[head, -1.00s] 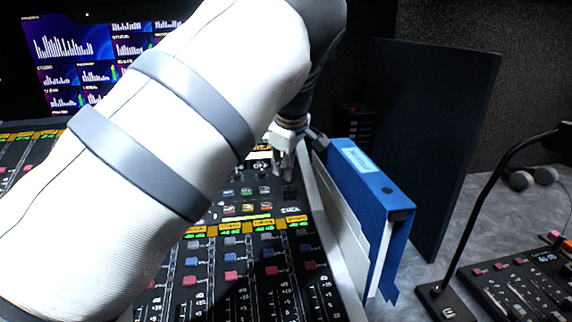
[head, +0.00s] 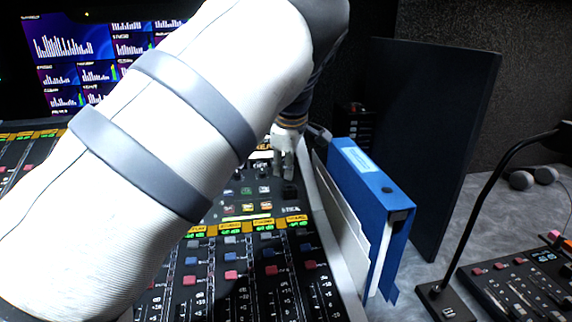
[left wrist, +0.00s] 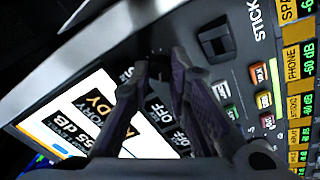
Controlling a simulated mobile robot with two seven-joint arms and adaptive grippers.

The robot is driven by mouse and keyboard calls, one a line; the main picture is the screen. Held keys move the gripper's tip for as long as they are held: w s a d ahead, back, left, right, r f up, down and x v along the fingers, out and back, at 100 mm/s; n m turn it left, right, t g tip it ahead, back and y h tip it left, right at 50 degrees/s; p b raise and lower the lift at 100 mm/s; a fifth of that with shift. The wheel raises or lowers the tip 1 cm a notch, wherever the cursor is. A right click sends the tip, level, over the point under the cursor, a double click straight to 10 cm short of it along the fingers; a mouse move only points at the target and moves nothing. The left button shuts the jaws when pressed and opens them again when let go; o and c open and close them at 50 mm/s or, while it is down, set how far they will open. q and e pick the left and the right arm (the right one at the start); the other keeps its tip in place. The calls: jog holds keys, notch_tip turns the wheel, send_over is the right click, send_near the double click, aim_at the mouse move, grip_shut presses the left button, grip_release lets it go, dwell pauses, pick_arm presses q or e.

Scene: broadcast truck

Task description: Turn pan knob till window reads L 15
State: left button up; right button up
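My left gripper (head: 284,176) reaches down, fingers pointing at the upper right part of the mixing console (head: 245,190). In the left wrist view its two dark fingers (left wrist: 160,68) lean together, with a narrow gap between the tips. Something dark shows at the gap; I cannot tell whether it is the pan knob or whether the fingers touch it. A tilted lit window (left wrist: 85,115) shows beside and behind the fingers, with parts of "READY" and a dB value legible. Several "OFF" labels show between the fingers. No L reading is legible. My right gripper is not in view.
A blue binder (head: 372,185) stands close to the console's right edge. A gooseneck microphone (head: 448,300) and a small control panel (head: 520,285) are further right. Rows of faders (head: 232,275) fill the front of the console. A lit monitor (head: 70,60) is at the back left.

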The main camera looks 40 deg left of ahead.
pick_arm(q)
jog(key=o, duration=0.3)
jog(key=v, duration=1.2)
